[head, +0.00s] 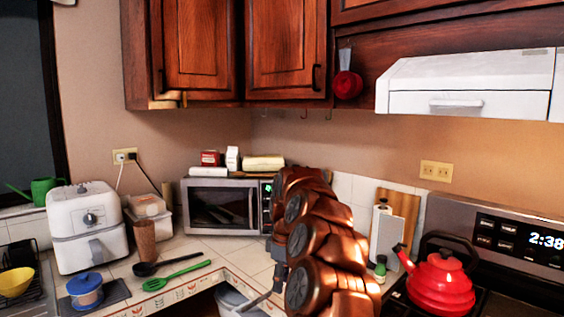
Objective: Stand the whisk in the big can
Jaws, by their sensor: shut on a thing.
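My gripper (279,273) shows as a small grey part at the left side of my copper-coloured arm, above the counter's front edge. It is shut on the whisk; a thin grey rod (256,302), which looks like part of it, sticks out down and left. The whisk's wires cannot be made out, and my arm hides much of the grip. A tall brown can (144,240), which looks like the big can, stands upright on the counter to the left, apart from my gripper.
The microwave (210,207) is behind; a red kettle (440,283) is right.

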